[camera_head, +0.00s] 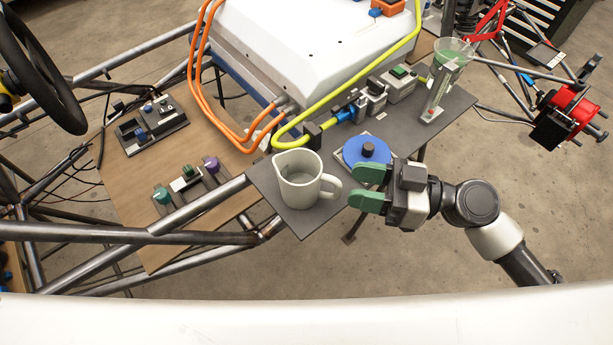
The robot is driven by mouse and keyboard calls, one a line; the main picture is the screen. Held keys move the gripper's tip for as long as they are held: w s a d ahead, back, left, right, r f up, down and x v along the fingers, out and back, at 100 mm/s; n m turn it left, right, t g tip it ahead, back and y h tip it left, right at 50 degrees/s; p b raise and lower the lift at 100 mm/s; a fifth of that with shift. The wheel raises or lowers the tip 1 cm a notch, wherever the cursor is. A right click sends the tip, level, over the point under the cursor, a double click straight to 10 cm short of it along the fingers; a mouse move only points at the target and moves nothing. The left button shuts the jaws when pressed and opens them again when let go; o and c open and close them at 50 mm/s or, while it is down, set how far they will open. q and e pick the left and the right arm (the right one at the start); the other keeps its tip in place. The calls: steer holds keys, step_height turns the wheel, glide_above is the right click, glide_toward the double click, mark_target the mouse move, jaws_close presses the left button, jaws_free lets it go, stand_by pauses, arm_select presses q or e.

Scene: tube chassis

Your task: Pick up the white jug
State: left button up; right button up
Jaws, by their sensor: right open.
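The white jug (300,181) stands upright near the front left corner of the grey shelf (265,184). Its spout points to the upper left and its handle faces right, towards my right gripper. My right gripper (357,188) has green fingers and is open, with nothing between them. Its fingertips are just right of the jug's handle; I cannot tell whether they touch it. My left gripper is not in the picture.
A blue disc with a black knob (367,150) sits right behind my right gripper. Steel chassis tubes (200,205) run left of the jug. A white housing (315,45) with orange and yellow cables lies behind.

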mark_target(335, 178)
steer(key=p+x, duration=0.2)
steer(key=x, duration=0.1)
steer(key=shift+w+a+r, duration=0.1)
steer(key=shift+a+r, duration=0.1)
steer(key=shift+a, duration=0.1)
steer(key=shift+w+a+f+p, duration=0.15)
steer(key=shift+a+p, duration=0.2)
steer(key=shift+a, duration=0.2)
jaws_close()
